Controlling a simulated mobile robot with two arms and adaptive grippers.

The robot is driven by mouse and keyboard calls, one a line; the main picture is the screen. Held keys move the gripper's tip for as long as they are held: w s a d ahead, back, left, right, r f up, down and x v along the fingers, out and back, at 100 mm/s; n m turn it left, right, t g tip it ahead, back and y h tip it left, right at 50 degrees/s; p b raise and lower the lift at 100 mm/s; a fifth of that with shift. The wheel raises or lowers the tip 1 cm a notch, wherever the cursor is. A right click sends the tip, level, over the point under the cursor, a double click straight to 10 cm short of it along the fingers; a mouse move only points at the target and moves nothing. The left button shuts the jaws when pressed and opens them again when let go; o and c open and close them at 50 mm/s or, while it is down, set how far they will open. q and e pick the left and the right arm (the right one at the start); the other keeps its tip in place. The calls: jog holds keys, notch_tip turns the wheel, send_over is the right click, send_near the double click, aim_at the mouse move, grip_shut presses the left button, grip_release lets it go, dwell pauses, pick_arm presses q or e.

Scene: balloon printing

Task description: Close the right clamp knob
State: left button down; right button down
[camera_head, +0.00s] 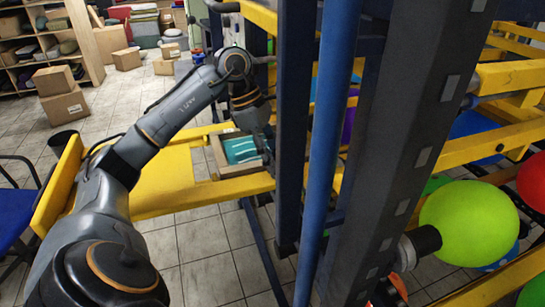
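My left arm comes in from the left, and its gripper (264,143) points down beside a wooden-framed print screen with a teal panel (241,149). The fingers are small, dark and partly lost against the dark blue post, so I cannot tell whether they are open or touch anything. I cannot make out the right clamp knob; the posts and my gripper hide part of the area around the screen. My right gripper is not in view.
A dark steel column (405,130) and a blue pole (327,150) stand close in front. Yellow beams (230,188) run below the screen. A lime-green balloon (469,223) sits on a dark holder at the right. Cardboard boxes (62,106) lie on the tiled floor behind.

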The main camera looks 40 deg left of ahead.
pick_arm(q)
jog(key=shift+f+n+t+y+b, duration=0.1)
jog(key=shift+n+t+y+b, duration=0.2)
jog(key=shift+n+b, duration=0.6)
jog(key=n, duration=0.3)
jog(key=shift+s+t+y, duration=0.1)
jog(key=shift+t+y, duration=0.3)
jog(key=n+t+y, duration=0.1)
jog(key=n, duration=0.3)
jog(key=shift+d, duration=0.15)
jog(key=shift+n, duration=0.3)
jog(key=shift+y, duration=0.3)
jog(key=c, duration=1)
grip_release()
